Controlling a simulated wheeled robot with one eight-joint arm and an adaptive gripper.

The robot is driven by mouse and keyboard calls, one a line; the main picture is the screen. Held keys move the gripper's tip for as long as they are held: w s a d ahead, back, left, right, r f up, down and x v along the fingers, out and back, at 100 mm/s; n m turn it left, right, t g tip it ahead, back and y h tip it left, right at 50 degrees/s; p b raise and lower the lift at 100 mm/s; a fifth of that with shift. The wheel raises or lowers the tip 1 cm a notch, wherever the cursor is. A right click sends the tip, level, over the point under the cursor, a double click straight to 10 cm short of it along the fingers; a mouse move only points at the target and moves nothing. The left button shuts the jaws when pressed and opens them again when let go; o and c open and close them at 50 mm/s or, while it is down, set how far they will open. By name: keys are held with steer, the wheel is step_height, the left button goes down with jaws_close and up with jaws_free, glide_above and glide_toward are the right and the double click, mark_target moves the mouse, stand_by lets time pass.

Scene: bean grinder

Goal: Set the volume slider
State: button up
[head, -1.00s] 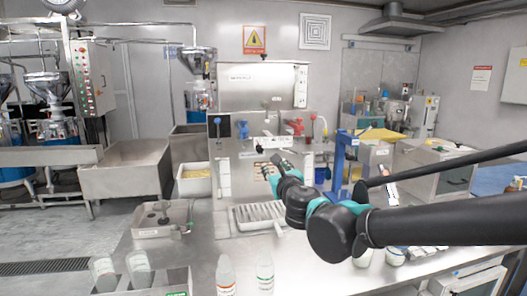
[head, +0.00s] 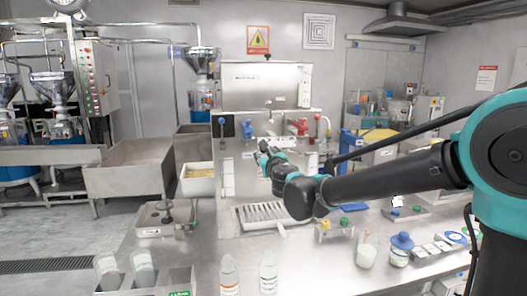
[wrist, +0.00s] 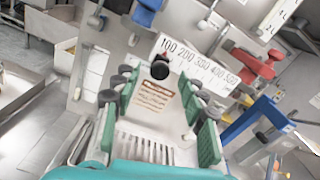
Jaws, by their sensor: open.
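The grinder machine (head: 262,88) is a steel unit at the back of the counter. Its volume scale (wrist: 200,65), a white strip marked 100 to 500, shows in the wrist view. A black round slider knob (wrist: 160,69) is near the 100 end, below the strip. My gripper (wrist: 162,90) is open, its teal fingers with black pads on either side of the knob's line. The knob appears between and just beyond the fingertips; I cannot tell if they touch it. In the head view my gripper (head: 263,150) is at the machine's front and hides the slider area.
A blue handle (head: 247,128) and red handle (head: 297,127) flank the machine's front. A slotted drip tray (head: 265,216) lies below. A blue press frame (wrist: 262,115) is at the right.

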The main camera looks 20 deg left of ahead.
mark_target(264, 153)
steer(key=shift+x, duration=1.95)
jaws_close()
